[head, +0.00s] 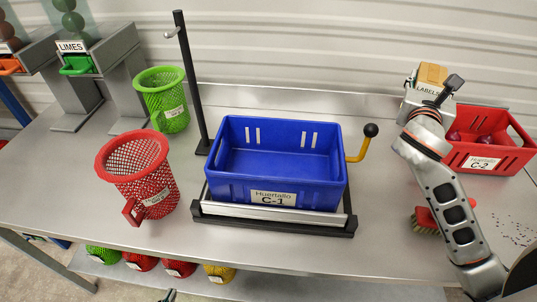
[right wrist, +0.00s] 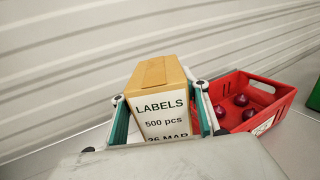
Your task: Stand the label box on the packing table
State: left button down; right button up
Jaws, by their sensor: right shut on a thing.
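The label box (head: 432,75) is a brown carton with a white LABELS face, at the back right of the packing table (head: 385,225). The right wrist view shows the label box (right wrist: 160,100) close up, its lettering upright. My right gripper (head: 428,92) is shut on it, with one finger on each side (right wrist: 165,115). The box's lower part is hidden, so I cannot tell whether it touches the table. A small dark tip at the bottom edge of the head view seems to be my left gripper (head: 169,295); its jaws cannot be made out.
A red crate C-2 (head: 507,148) with red onions stands right of the box. A red brush (head: 428,220) lies in front. A blue crate C-1 (head: 275,190) sits on a frame with a yellow lever (head: 358,152). Red (head: 143,170) and green (head: 165,100) mesh baskets stand left.

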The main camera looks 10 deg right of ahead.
notch_tip(320, 180, down, 20)
jog(key=shift+r, duration=0.1)
dwell(0.7)
jog(key=o, duration=1.4)
jog(key=shift+c, duration=0.2)
